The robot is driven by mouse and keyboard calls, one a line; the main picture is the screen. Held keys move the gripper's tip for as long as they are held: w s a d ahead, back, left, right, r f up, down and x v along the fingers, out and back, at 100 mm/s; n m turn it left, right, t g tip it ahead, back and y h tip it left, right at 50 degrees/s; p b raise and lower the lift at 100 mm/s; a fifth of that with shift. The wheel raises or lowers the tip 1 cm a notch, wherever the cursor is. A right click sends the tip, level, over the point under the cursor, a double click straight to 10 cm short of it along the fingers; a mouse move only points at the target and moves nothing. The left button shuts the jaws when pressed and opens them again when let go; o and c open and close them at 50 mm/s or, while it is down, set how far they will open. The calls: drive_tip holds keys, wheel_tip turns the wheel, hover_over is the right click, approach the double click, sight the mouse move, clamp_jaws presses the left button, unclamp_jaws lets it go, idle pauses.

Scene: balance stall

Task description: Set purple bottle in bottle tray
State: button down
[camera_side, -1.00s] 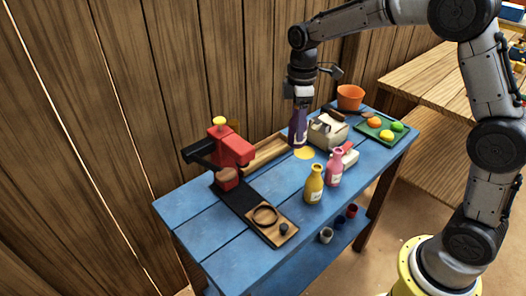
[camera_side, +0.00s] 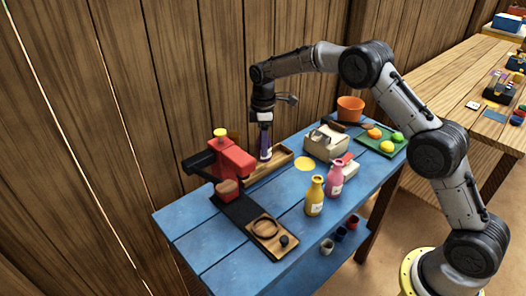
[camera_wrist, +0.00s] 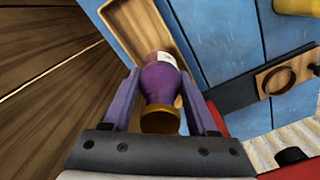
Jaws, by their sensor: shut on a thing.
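The purple bottle (camera_side: 265,148) is upright in my gripper (camera_side: 264,126), which is shut on its upper part. In the wrist view the bottle (camera_wrist: 160,80) shows its dark gold cap between the two fingers of my gripper (camera_wrist: 163,100), with a white label farther down. The bottle tray (camera_side: 278,160) is a long, low wooden tray at the back of the blue table. The bottle is over or in the tray's left part; I cannot tell whether its base touches the floor. The tray (camera_wrist: 122,33) also shows around and beyond the bottle in the wrist view.
A red press-like device (camera_side: 234,160) stands close left of the bottle. A yellow bottle (camera_side: 314,196) and a pink bottle (camera_side: 334,180) stand at the front right. A beige box (camera_side: 325,143), an orange bucket (camera_side: 350,108) and a green fruit tray (camera_side: 380,142) are farther right. The wooden wall is close behind.

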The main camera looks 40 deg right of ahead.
drive_tip(key=shift+w+f, duration=0.1)
drive_tip(key=shift+f, duration=1.55)
drive_tip(key=shift+f, duration=0.1)
drive_tip(key=shift+c, duration=0.9)
unclamp_jaws()
drive_tip(key=shift+f, duration=0.1)
wheel_tip(320, 180, up, 12)
drive_tip(key=shift+r, duration=0.25)
